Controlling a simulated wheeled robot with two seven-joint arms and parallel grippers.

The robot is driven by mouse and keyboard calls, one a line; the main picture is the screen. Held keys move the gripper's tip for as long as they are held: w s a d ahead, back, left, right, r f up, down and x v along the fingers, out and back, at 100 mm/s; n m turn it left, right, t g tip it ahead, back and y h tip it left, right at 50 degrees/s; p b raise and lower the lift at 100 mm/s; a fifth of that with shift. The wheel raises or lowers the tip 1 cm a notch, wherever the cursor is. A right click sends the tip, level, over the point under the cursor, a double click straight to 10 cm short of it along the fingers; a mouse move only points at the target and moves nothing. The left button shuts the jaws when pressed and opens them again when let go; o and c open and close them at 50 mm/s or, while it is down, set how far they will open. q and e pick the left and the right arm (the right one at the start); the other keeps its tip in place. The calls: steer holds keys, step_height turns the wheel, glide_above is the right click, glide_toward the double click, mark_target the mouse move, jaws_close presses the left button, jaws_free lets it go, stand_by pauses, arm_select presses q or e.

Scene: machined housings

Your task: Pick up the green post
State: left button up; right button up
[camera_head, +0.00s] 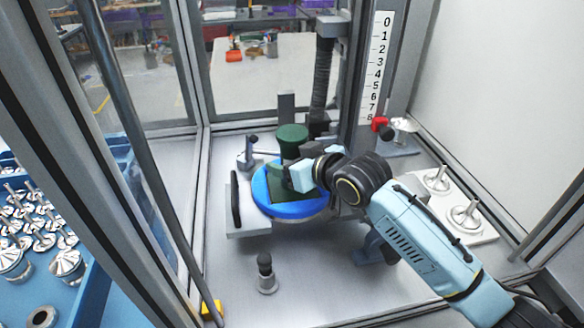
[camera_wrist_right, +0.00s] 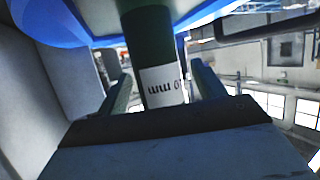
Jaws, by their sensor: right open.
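The green post (camera_head: 292,138) stands upright on the round blue disc (camera_head: 297,210) in the middle of the enclosure. Its lower part is partly hidden by my right gripper in the head view. My right gripper (camera_head: 288,174) reaches in from the right, low beside the post. In the right wrist view the green post (camera_wrist_right: 147,45), with a white printed label, lies between the two open fingers of my right gripper (camera_wrist_right: 160,72). A gap shows on the right side; contact on the left cannot be told. My left gripper is not in view.
A small black-topped peg (camera_head: 265,275) stands in front of the disc. A white plate (camera_head: 470,232) with metal parts lies at the right. A vertical column with a scale (camera_head: 376,65) rises behind. A blue tray (camera_head: 85,290) with several metal parts is at the left, beyond the frame.

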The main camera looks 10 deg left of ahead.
jaws_close()
steer(key=shift+r, duration=0.25)
stand_by(0.3)
